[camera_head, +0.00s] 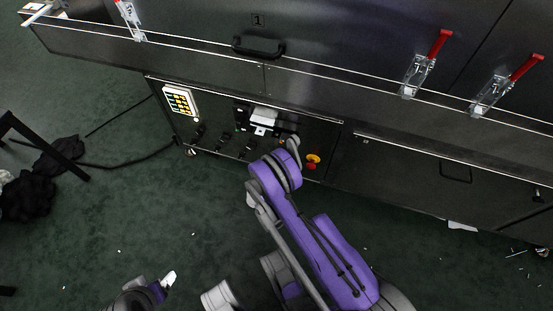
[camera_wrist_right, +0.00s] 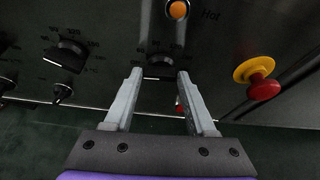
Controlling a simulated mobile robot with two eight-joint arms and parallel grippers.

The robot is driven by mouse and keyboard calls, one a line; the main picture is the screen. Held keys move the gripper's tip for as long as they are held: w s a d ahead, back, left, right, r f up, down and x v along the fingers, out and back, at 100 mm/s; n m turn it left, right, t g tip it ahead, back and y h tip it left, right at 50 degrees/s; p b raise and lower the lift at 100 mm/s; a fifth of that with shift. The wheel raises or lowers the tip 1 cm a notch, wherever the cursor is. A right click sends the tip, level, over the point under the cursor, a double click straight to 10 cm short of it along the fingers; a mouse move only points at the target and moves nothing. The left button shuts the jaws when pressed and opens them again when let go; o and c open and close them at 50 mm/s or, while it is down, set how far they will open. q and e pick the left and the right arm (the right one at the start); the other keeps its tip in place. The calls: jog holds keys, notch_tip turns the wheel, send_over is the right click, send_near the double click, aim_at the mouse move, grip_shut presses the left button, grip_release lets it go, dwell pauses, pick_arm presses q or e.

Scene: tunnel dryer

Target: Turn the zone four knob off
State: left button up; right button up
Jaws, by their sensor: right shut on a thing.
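In the right wrist view, a black knob (camera_wrist_right: 160,66) with a printed dial scale sits on the dark control panel. The fingertips of my right gripper (camera_wrist_right: 160,74) are on either side of it, and the gripper is shut on it. I cannot read a zone label or its exact setting. In the head view, my purple right arm hides this gripper and knob. My left gripper (camera_head: 168,279) is low in the head view, away from the panel; its jaw state is unclear.
An orange lamp (camera_wrist_right: 178,9) marked "Hot" is above the knob. A red mushroom button (camera_wrist_right: 263,87) on a yellow base is to its right. Another dial knob (camera_wrist_right: 67,55) is to its left. The head view shows a lit keypad (camera_head: 180,102) and red-handled clamps (camera_head: 428,65).

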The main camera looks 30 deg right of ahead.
jog(key=shift+n+g, duration=0.3)
jog(key=shift+n, duration=0.1)
jog(key=o, duration=1.4)
jog(key=shift+c, duration=0.2)
jog(key=shift+a, duration=0.1)
